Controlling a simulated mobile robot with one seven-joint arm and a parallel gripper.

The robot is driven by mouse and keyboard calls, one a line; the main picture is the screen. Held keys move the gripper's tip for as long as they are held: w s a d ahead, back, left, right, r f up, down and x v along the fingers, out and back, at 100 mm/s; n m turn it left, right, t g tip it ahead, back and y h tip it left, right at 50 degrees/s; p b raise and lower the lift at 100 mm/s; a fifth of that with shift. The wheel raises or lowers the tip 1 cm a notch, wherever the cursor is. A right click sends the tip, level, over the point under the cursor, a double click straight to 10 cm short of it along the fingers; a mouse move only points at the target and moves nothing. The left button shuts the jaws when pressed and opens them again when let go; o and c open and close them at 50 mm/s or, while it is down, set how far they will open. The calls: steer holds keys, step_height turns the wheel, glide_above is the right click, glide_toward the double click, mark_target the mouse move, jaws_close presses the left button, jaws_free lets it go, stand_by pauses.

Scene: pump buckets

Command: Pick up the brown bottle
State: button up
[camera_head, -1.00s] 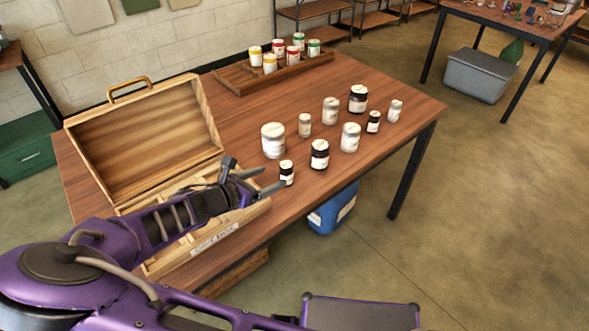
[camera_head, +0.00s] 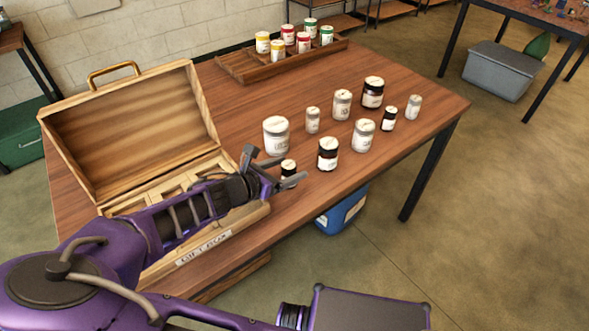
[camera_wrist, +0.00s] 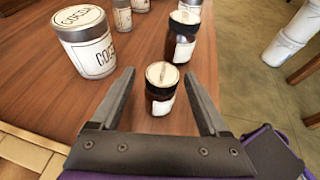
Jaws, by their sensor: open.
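A small brown bottle with a pale lid and white label stands upright near the table's front edge in the head view (camera_head: 288,167). In the wrist view the brown bottle (camera_wrist: 159,100) stands between my two open fingers, with a gap on either side. My gripper (camera_head: 281,170) is open and empty, low over the table; its fingers partly hide the bottle in the head view. It also shows in the wrist view (camera_wrist: 159,75). A larger dark bottle (camera_head: 328,154) stands just behind and to the right, also in the wrist view (camera_wrist: 182,38).
A white cocoa tin (camera_head: 276,136) stands to the left of the bottles. Several white and dark jars stand farther back. An open wooden gift box (camera_head: 136,130) lies under my arm. A wooden tray (camera_head: 240,68) holds coloured jars at the back.

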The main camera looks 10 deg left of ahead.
steer(key=shift+w+d+f, duration=0.1)
steer(key=shift+w+d, duration=0.15)
steer(key=shift+w, duration=0.1)
steer(key=shift+s, duration=0.1)
steer(key=shift+c, duration=0.2)
jaws_close()
